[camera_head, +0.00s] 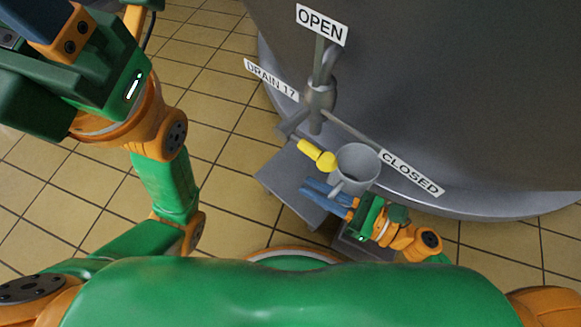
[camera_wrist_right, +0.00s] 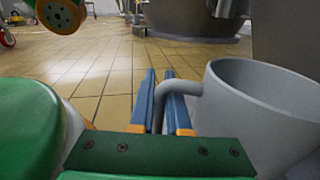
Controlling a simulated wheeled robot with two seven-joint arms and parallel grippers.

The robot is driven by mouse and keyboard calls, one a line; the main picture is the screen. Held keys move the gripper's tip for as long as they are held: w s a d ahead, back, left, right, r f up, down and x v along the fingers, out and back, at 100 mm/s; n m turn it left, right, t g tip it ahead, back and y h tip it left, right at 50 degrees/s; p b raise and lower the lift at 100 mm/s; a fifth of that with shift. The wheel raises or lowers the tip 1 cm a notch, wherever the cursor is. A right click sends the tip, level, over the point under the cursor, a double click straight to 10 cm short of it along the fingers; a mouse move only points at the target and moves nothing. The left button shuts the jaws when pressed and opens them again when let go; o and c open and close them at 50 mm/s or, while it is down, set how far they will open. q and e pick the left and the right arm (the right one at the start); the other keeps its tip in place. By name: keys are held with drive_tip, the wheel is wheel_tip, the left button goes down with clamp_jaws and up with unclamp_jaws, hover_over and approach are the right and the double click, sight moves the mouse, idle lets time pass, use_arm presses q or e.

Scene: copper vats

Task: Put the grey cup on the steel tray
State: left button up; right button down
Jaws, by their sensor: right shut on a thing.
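The grey cup (camera_head: 356,164) is in the head view, right of centre, with its opening upward. My right gripper (camera_head: 325,192) has its blue fingers closed around the cup's handle. In the right wrist view the cup (camera_wrist_right: 255,110) is at the right and its handle passes between the fingers (camera_wrist_right: 165,95). A flat grey steel surface, apparently the tray (camera_head: 284,172), lies below and left of the cup, partly hidden by it and the gripper. I cannot tell whether the cup touches it. Part of my left gripper (camera_head: 75,35) shows at the upper left; its fingertips are outside the picture.
A yellow object (camera_head: 317,154) is close to the cup's left side. A valve (camera_head: 320,97) with OPEN, CLOSED and DRAIN 17 signs is behind it, on a large grey vat (camera_head: 470,110). Tiled floor (camera_head: 235,160) is clear to the left.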

drive_tip(key=x, duration=0.3)
drive_tip(key=f+x, duration=0.1)
drive_tip(key=x, duration=0.2)
drive_tip(key=b+x, duration=0.1)
drive_tip(key=x, duration=0.2)
drive_tip(key=shift+w+a+f, duration=0.15)
drive_tip(key=shift+a+f, duration=0.1)
drive_tip(key=shift+a, duration=0.05)
drive_tip(key=shift+f, duration=0.25)
drive_tip(key=shift+r, duration=0.2)
drive_tip(key=c, duration=0.9)
unclamp_jaws()
drive_tip(key=shift+d, duration=0.1)
